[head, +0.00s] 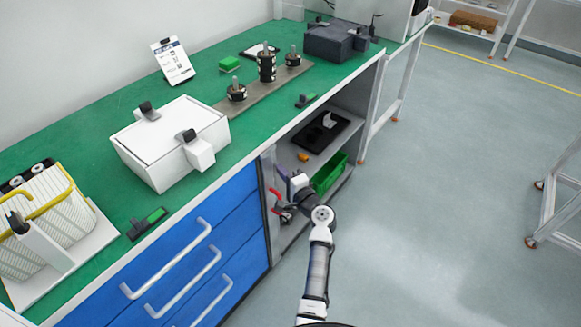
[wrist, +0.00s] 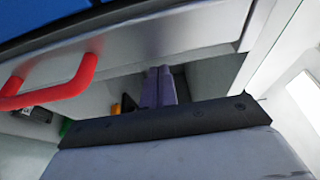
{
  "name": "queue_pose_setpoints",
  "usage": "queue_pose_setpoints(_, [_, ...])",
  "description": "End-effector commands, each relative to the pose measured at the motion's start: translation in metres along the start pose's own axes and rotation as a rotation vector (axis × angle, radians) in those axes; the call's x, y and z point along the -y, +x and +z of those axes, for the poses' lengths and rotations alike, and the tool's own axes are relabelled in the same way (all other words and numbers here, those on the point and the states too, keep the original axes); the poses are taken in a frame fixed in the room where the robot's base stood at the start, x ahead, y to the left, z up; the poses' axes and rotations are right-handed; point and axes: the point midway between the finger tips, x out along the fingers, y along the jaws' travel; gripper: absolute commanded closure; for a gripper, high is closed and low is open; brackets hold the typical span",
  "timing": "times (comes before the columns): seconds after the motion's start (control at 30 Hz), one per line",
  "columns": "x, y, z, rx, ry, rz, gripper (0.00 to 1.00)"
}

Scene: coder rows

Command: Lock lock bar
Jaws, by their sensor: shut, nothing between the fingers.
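A red handle (head: 275,194) shows at the front edge of the open shelf bay, just right of the blue drawers. In the wrist view a red handle (wrist: 66,86) curves out from a pale panel at the left; I cannot tell for sure whether it is the lock bar. My gripper (head: 285,174) is at the bay's opening, close to the red handle. In the wrist view its two purple-grey fingers (wrist: 159,88) are together, empty, to the right of the handle and apart from it. My wrist hides part of the bay.
The blue drawers (head: 208,240) with grey handles stand left of the bay. Inside the bay are a green bin (head: 331,172) and a black tray (head: 321,132). The green bench top (head: 105,110) overhangs above. The floor (head: 440,190) to the right is clear.

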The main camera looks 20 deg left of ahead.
Motion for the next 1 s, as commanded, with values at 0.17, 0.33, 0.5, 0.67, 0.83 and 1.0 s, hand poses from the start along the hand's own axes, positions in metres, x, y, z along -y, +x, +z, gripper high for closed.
queue_pose_setpoints(0.17, [0.001, -0.003, 0.007, -0.001, 0.0, -0.001, 1.0])
queue_pose_setpoints(0.33, [0.0, -0.003, 0.008, -0.001, 0.0, -0.001, 1.0])
queue_pose_setpoints(0.5, [0.0, -0.004, 0.009, -0.001, 0.0, 0.0, 1.0])
queue_pose_setpoints(0.67, [-0.001, -0.009, 0.023, 0.001, 0.0, 0.002, 1.0])
queue_pose_setpoints(0.83, [-0.001, -0.015, 0.042, 0.001, 0.0, 0.001, 1.0])
queue_pose_setpoints(1.0, [0.0, -0.015, 0.043, 0.002, 0.0, -0.001, 1.0])
